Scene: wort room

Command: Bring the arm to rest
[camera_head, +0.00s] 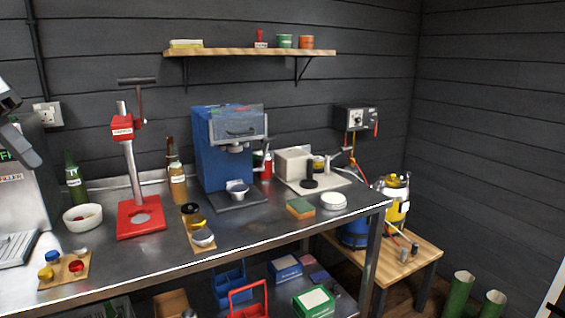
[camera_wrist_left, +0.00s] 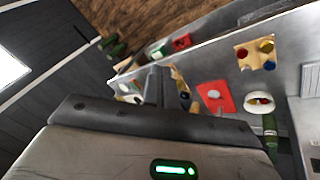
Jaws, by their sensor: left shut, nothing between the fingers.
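My left gripper (camera_head: 30,152) comes in at the left edge of the head view. It hangs in the air in front of a grey machine, above the left part of the metal bench (camera_head: 120,262). In the left wrist view its dark fingers (camera_wrist_left: 157,85) are together with nothing between them. The bench lies beyond the fingers there. My right gripper is in neither view.
A red press (camera_head: 140,218), a white bowl (camera_head: 83,217) and a wooden board of coloured caps (camera_head: 64,270) stand on the bench near the left arm. A blue machine (camera_head: 222,150) stands mid-bench. A shelf (camera_head: 250,52) hangs above.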

